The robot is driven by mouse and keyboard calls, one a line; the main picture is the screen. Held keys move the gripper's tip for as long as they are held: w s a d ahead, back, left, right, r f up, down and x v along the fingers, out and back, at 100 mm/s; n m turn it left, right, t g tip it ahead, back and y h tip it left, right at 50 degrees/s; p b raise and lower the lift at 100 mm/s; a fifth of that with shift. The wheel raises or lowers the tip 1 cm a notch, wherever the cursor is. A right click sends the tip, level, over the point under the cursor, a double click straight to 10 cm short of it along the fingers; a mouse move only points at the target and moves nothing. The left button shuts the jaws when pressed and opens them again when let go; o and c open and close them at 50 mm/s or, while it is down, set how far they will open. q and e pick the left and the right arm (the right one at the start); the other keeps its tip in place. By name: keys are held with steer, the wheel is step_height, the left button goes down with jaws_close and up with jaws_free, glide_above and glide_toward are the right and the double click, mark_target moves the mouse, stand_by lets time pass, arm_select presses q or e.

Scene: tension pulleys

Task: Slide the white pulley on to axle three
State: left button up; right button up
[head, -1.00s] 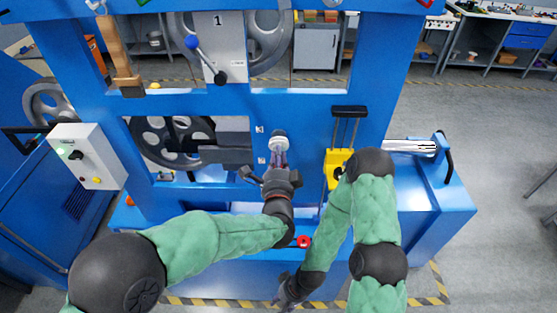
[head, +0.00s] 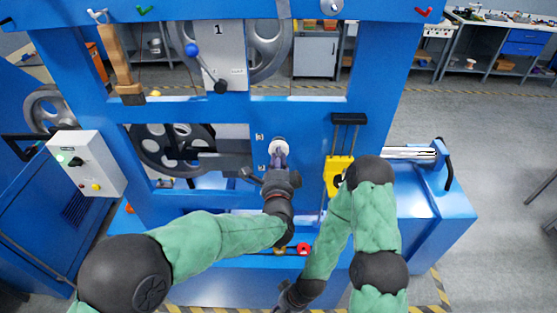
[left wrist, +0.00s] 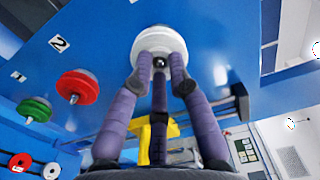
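The white pulley (left wrist: 148,40) is at the blue panel in the left wrist view, with a small dark round end showing at its centre. In the head view the white pulley (head: 279,144) shows at the panel, right of two small labels. My left gripper (left wrist: 160,75) has its purple fingers closed around the pulley's near side; it also shows in the head view (head: 279,160). Axle three is not clearly visible; I cannot tell how far the pulley sits along it. My right gripper (head: 287,300) hangs low, apart from the panel, its fingers unclear.
A red pulley (left wrist: 77,86) and a green pulley (left wrist: 34,108) sit on the panel beside a label 2 (left wrist: 60,43). A yellow block (head: 338,175) stands right of the left gripper. A red round part (head: 303,249) is on the front ledge.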

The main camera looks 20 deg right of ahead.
arm_select(q)
steer(key=shift+w+d, duration=0.2)
steer(key=shift+w, duration=0.45)
steer(key=shift+s, duration=0.1)
steer(key=p+v, duration=0.2)
steer(key=v, duration=0.6)
stand_by(0.5)
stand_by(0.4)
